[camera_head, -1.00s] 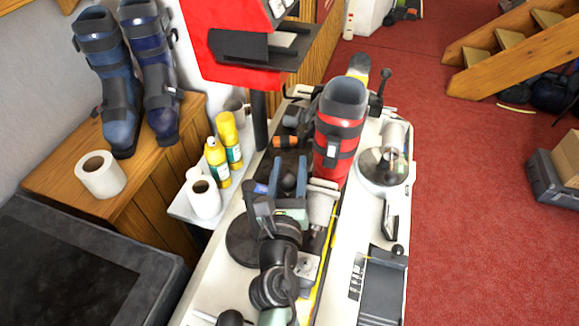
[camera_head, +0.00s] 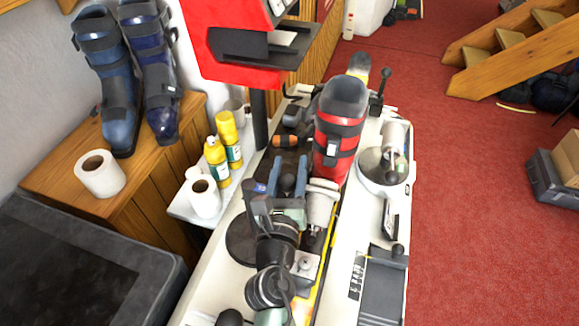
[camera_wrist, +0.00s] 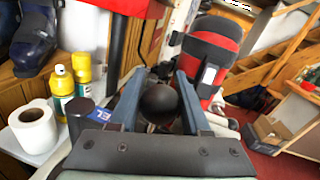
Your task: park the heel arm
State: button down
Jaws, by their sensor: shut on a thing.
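My gripper (camera_head: 280,186) is over the bench, left of and in front of the red boot. In the wrist view my gripper (camera_wrist: 160,88) has its two blue-grey fingers on either side of a round black knob (camera_wrist: 159,104), shut on it. The knob, seemingly the heel arm's handle, also shows between the fingers in the head view (camera_head: 287,184). What lies under the knob is mostly hidden by my gripper. A blue label reading "EL" (camera_wrist: 97,117) shows partly beside the left finger. The red and black ski boot (camera_head: 338,135) stands upright just beyond; it also shows in the wrist view (camera_wrist: 208,52).
Yellow bottles (camera_head: 217,160) and a paper roll (camera_head: 204,198) stand close on the left. A red machine on a dark post (camera_head: 259,118) rises behind them. A round metal dish (camera_head: 378,180) and a grey tray (camera_head: 383,290) sit on the right. Red floor lies open beyond.

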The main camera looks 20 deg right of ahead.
jog(key=shift+s+a+m+g+h+b, duration=0.15)
jog(key=shift+s+m+g+h+b, duration=0.3)
jog(key=shift+m+h+b, duration=0.3)
jog(key=shift+c, duration=1.9)
grip_release()
jog(key=shift+s, duration=0.1)
jog(key=b+v, duration=0.2)
jog(key=v, duration=1.1)
